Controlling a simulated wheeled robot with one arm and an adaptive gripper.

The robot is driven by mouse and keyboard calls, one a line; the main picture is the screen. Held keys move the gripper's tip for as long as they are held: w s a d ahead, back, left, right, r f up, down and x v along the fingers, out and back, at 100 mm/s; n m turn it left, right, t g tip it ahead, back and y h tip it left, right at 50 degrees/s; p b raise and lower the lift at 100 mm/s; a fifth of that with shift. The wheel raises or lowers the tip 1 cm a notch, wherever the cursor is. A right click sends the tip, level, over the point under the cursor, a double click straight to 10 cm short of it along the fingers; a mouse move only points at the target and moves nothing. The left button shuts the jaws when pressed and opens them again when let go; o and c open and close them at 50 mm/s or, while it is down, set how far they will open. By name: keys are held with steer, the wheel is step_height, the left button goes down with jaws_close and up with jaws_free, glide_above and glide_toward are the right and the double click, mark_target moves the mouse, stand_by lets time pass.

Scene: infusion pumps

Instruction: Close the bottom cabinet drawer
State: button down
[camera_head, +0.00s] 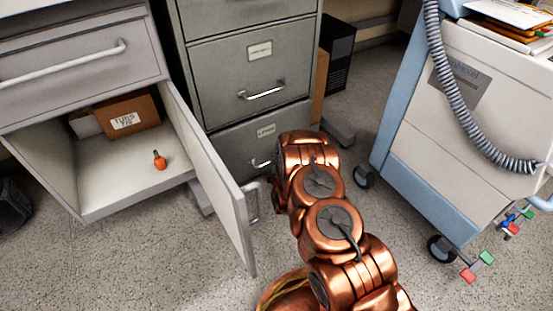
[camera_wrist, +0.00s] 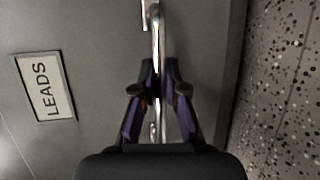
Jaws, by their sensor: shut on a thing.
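The grey metal filing cabinet (camera_head: 225,75) stands at the back middle in the head view. Its bottom drawer (camera_head: 235,145) looks about flush with the drawer above, but my copper arm covers its right part. A bit of its handle (camera_head: 260,163) shows left of the arm. In the wrist view the drawer front (camera_wrist: 95,75) has a label reading LEADS (camera_wrist: 45,86). My gripper (camera_wrist: 158,75) is shut on the metal drawer handle (camera_wrist: 156,22), one finger on each side of the bar. In the head view my gripper is hidden behind my arm.
A white cabinet (camera_head: 75,75) at left has its lower door (camera_head: 215,180) swung open beside my arm. Inside are a cardboard box (camera_head: 128,115) and a small orange bottle (camera_head: 160,160). A wheeled cart (camera_head: 460,140) stands at right. Speckled floor lies between.

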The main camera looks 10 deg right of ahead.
steer(key=shift+w+d+r+p, duration=0.2)
steer(key=shift+w+p, duration=0.6)
steer(key=shift+p, duration=0.45)
steer(key=shift+w+a+f+p, duration=0.15)
steer(key=shift+w+a+p, duration=0.15)
steer(key=shift+w+p, duration=0.3)
steer(key=c, duration=1.2)
jaws_free()
steer(key=shift+a, duration=0.25)
steer(key=shift+s, duration=0.1)
steer(key=shift+s, duration=0.1)
steer(key=v, duration=1.1)
steer(key=shift+s, duration=0.35)
